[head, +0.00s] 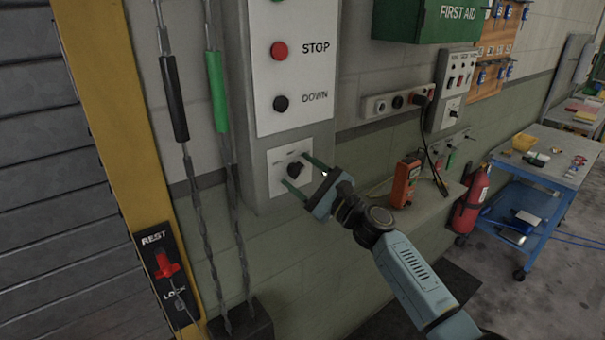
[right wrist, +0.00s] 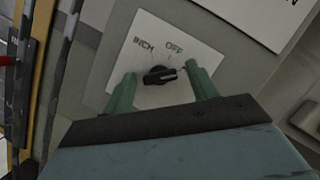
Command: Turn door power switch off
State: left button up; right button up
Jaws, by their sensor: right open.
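The door power switch is a black rotary knob (head: 295,170) on a white plate (head: 274,158) low on the grey control box. In the right wrist view the knob (right wrist: 160,75) sits below the printed words INCH and OFF. Its grip lies roughly sideways there, with a pale mark toward its right end; the selected setting is not clear. My right gripper (head: 297,171) is open, its two green fingers on either side of the knob. In the right wrist view a gap shows between each finger and the knob. My left gripper is not in view.
Red STOP (head: 279,51) and black DOWN (head: 281,103) buttons are above the knob. Chains with black and green handles (head: 217,92) hang left of the box. A red REST/LOCK lever (head: 166,264) is on the yellow post. An orange device (head: 405,183) stands on the ledge at right.

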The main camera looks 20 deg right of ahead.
jog(key=shift+c, duration=0.2)
jog(key=c, duration=1)
jog(key=shift+o, duration=0.2)
jog(key=shift+n, duration=0.4)
jog(key=n+g+b, duration=0.2)
jog(key=n, duration=0.2)
jog(key=shift+n+y, duration=0.3)
jog(key=n+g, duration=0.1)
jog(key=n, duration=0.2)
jog(key=shift+r+b, duration=0.15)
jog(key=shift+b, duration=0.2)
jog(key=shift+n+g+h, duration=0.4)
jog(key=shift+n+g, duration=0.2)
jog(key=shift+n, duration=0.6)
